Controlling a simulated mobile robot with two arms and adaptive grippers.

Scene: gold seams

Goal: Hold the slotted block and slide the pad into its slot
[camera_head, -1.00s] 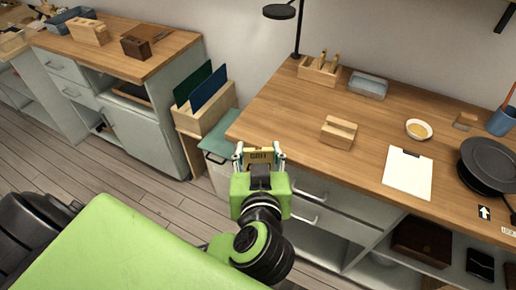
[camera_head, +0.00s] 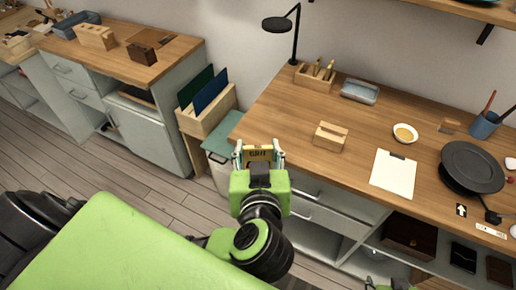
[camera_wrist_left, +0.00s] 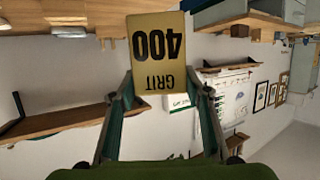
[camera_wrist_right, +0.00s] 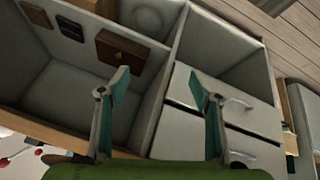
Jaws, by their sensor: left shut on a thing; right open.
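A yellow pad marked "GRIT 400" (camera_wrist_left: 157,50) is held by its edge between the fingertips of my left gripper (camera_wrist_left: 161,92). In the head view the pad (camera_head: 258,153) is in front of the bench's left end, and my left gripper (camera_head: 259,160) is around it. A light wooden block (camera_head: 331,136), which seems to have a slot along its top, stands on the bench to the right of the pad, apart from it. My right gripper (camera_wrist_right: 159,88) is open and empty, facing shelves and drawers; a green part of my right arm shows low in the head view.
On the bench (camera_head: 290,135) are a clipboard (camera_head: 393,174), a yellow-filled bowl (camera_head: 405,133), dark plates (camera_head: 472,168), a grey tray (camera_head: 359,91) and a lamp (camera_head: 277,24). Open shelves and drawers (camera_head: 322,192) are below. The bench around the block is clear.

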